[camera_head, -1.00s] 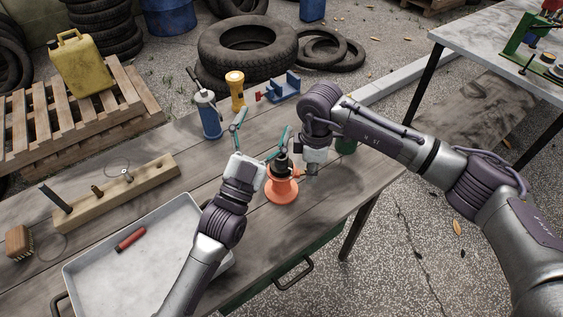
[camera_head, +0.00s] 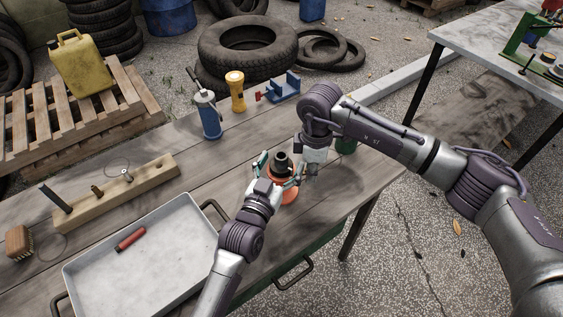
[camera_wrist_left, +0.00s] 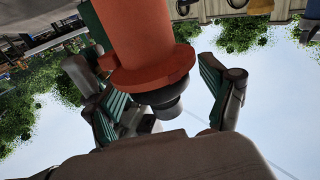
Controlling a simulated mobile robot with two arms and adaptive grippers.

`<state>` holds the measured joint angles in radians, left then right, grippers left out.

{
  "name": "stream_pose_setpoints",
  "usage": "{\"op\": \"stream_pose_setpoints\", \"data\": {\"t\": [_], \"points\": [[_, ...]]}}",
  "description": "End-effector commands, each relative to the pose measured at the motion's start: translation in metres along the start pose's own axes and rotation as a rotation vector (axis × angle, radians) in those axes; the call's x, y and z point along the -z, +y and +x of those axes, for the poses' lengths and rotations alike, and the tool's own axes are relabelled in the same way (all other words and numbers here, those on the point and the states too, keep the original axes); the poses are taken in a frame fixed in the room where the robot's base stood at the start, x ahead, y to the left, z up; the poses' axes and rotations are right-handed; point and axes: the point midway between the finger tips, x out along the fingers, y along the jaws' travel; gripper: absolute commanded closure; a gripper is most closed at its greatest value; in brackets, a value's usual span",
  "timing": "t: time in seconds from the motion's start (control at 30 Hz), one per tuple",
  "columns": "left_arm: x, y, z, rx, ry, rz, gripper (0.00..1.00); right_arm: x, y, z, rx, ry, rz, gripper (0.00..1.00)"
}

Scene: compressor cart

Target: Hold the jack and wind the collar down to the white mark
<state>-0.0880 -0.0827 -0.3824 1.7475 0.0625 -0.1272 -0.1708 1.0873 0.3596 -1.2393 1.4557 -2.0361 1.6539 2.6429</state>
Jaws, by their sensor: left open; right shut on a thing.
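The jack (camera_head: 286,194) is orange and stands upright near the table's right edge, with a dark upper part that I take for the collar (camera_head: 281,160). In the left wrist view the orange jack (camera_wrist_left: 150,45) appears upside down, with a black ring (camera_wrist_left: 166,96) at its end. My left gripper (camera_head: 281,165) is open, with its green-padded fingers on either side of the jack's upper part; a gap shows beside the right-hand finger in the wrist view. My right gripper (camera_head: 308,175) is shut on the jack from the right, its fingertips mostly hidden. I cannot make out the white mark.
A grey tray (camera_head: 85,275) with a red cylinder (camera_head: 131,238) lies at the front left. A wooden block with pegs (camera_head: 150,178), a blue canister (camera_head: 210,120), a yellow flashlight (camera_head: 236,92) and a blue vise-like tool (camera_head: 280,90) stand behind.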

Motion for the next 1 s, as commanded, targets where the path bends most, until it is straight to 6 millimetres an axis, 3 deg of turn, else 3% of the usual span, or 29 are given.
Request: {"op": "stream_pose_setpoints", "data": {"t": [0.27,0.67,1.0], "points": [[-0.0002,0.0,0.0026,0.0,0.0,0.0,0.16,-0.0002,0.0002,0.0001,0.0,-0.001,0.0,1.0],[-0.0001,-0.0001,0.0024,0.0,0.0,0.001,0.77,-0.0002,0.0001,0.0001,0.0,-0.001,0.0,1.0],[0.0012,-0.001,0.003,-0.118,0.005,0.013,0.77,-0.0002,0.0001,0.0001,0.0,-0.001,0.0,1.0]]}}
